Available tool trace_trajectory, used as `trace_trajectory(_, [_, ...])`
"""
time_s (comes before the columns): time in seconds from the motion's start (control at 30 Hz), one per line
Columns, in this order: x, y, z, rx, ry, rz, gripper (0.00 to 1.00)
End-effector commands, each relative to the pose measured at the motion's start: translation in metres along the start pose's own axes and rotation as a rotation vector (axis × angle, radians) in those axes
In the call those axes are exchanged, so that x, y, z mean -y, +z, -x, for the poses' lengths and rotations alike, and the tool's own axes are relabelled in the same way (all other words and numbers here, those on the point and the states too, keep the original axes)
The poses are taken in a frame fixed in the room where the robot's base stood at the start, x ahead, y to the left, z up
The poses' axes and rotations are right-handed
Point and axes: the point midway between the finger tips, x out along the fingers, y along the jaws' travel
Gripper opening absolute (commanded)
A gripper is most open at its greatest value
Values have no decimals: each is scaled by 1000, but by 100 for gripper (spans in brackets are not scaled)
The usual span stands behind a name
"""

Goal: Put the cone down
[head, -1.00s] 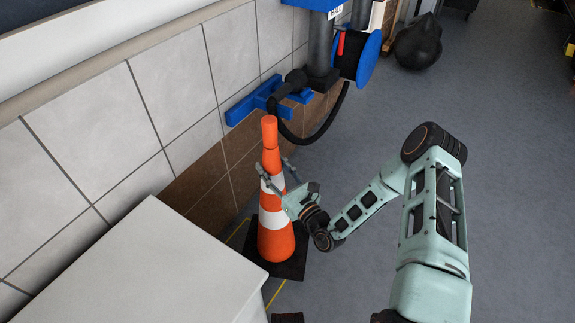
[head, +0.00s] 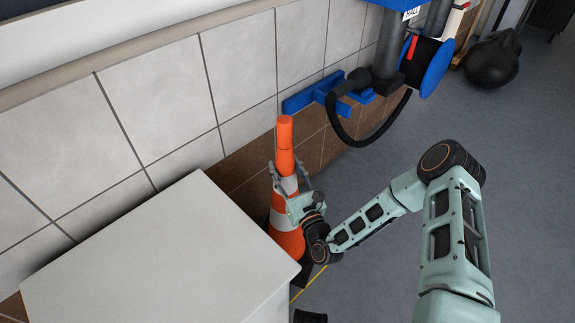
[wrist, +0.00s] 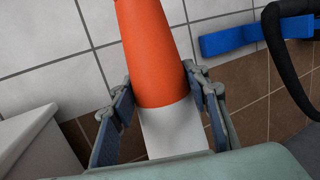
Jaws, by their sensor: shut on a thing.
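In the wrist view my gripper (wrist: 165,108) has a finger on each side of the cone (wrist: 152,55), at the edge between orange and white. I cannot tell whether the base touches the floor.
A white cabinet (head: 160,250) stands close on the left of the cone. A blue wall-side stand (head: 325,92) with a black hose (head: 345,135) is behind it. A black bag-like object (head: 492,58) lies at the far right. Grey floor (head: 530,190) on the right is clear.

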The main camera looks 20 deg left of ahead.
Motion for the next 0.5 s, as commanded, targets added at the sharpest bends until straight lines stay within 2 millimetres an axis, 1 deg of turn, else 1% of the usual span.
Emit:
trace_trajectory(0.03, [-1, 2, -2, 14, 1, -3, 0])
trace_trajectory(0.27, [-1, -4, -1, 13, 1, -4, 0])
trace_trajectory(0.37, [-1, -14, 1, 12, 1, -4, 0])
trace_trajectory(0.5, [-2, -35, 4, 12, 2, -4, 0])
